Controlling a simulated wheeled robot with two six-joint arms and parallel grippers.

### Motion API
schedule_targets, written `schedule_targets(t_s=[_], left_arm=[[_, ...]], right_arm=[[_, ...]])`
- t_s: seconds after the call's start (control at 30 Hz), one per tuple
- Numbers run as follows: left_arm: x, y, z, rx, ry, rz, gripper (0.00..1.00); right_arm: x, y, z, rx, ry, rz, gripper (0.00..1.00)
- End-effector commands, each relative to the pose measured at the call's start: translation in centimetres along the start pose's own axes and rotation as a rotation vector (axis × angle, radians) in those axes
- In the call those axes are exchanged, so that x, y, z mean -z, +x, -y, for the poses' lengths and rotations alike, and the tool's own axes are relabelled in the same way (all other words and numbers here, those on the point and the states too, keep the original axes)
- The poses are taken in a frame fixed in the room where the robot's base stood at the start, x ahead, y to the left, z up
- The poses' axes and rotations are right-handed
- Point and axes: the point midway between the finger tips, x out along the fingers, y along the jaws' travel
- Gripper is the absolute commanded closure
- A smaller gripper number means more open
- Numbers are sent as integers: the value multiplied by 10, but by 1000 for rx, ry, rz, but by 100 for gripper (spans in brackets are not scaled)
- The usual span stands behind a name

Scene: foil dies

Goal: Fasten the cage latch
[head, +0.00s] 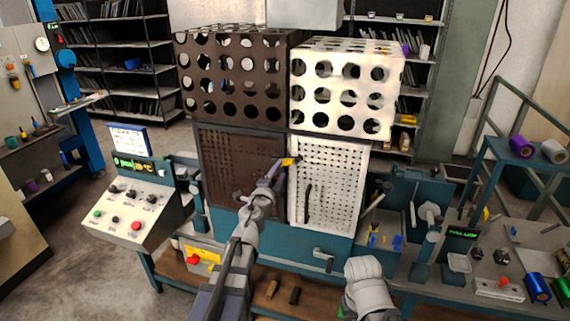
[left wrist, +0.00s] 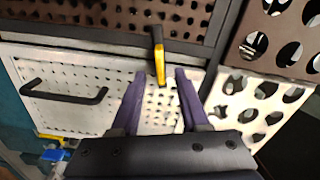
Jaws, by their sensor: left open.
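The cage front has a brown perforated panel (head: 235,165) on the left and a white perforated door (head: 335,180) on the right, with a black bar handle (head: 307,203). The latch (head: 289,161), with a yellow end, is at the seam between them, near the top. In the left wrist view the latch (left wrist: 159,62) lies across the seam, its yellow end over the white door. My left gripper (left wrist: 157,76) is open, its two purple fingers on either side of the yellow end with gaps. I cannot tell its depth.
Perforated brown (head: 240,78) and white (head: 345,90) boxes rise above the doors. A control panel (head: 130,212) with buttons stands at the left. At the right are a lever (head: 377,200), a vise-like tool (head: 430,215) and foil rolls (head: 538,288). Shelves stand behind.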

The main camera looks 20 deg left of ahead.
Motion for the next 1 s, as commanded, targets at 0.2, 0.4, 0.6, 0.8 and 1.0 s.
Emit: schedule_targets(t_s=[0.2,0.4,0.6,0.8,1.0], left_arm=[[0,39,0,0,0,0,55],[0,57,0,0,-1,1,55],[0,57,0,0,-1,1,55],[0,57,0,0,-1,1,72],[0,57,0,0,-1,1,94]], right_arm=[[0,0,0,0,0,0,100],[0,0,0,0,0,0,100],[0,0,0,0,0,0,100],[0,0,0,0,0,0,100],[0,0,0,0,0,0,100]])
